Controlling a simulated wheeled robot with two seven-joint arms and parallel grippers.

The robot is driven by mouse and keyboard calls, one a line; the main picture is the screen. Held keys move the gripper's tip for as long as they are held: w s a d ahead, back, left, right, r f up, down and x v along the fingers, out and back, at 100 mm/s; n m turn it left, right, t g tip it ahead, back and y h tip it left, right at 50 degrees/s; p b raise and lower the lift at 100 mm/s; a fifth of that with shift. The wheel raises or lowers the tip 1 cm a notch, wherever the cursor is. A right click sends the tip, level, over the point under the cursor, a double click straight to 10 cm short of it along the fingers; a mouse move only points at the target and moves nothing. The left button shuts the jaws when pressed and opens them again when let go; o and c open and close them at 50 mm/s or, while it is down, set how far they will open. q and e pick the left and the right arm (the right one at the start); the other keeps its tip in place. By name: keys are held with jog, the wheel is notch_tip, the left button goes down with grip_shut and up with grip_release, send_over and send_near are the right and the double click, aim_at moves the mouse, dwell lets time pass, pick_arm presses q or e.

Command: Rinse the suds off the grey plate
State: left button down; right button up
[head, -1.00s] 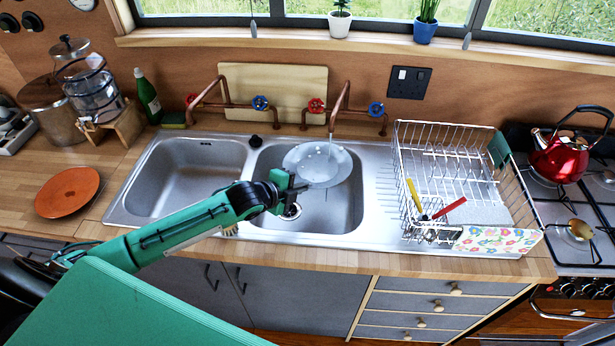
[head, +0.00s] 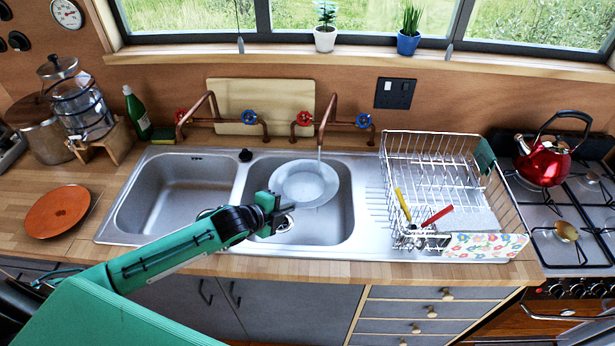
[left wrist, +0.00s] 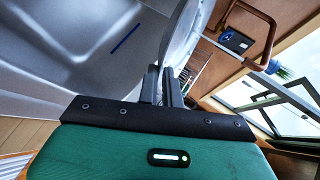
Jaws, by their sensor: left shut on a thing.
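The grey plate (head: 304,183) is over the right basin (head: 340,225) of the sink, under the right copper tap (head: 327,112). A thin stream runs from this tap's mouth towards the plate's far part. My left gripper (head: 272,203) is shut on the plate's near left rim. In the left wrist view the plate (left wrist: 184,32) shows nearly edge-on beyond the fingers (left wrist: 160,84). I cannot make out clear suds on its face at this size. My right gripper is in neither view.
The left basin (head: 180,195) is empty. A wire dish rack (head: 440,165) with utensils stands right of the sink. An orange plate (head: 57,211) lies on the left counter. A red kettle (head: 542,162) is on the stove. A board (head: 262,105) leans behind the taps.

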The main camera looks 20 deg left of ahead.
pick_arm(q)
jog(key=s, duration=0.1)
jog(key=s+a+p, duration=0.1)
jog(key=s, duration=0.1)
jog(key=s+a, duration=0.1)
jog(key=s, duration=0.1)
jog(key=shift+a+p, duration=0.1)
jog(key=shift+p, duration=0.2)
jog(key=shift+s+f, duration=0.1)
jog(key=shift+f, duration=0.15)
dwell(0.9)
jog(key=s+a+r+p, duration=0.2)
jog(key=s+r+p, duration=0.2)
jog(key=p, duration=0.1)
jog(key=shift+a+r, duration=0.25)
dwell(0.8)
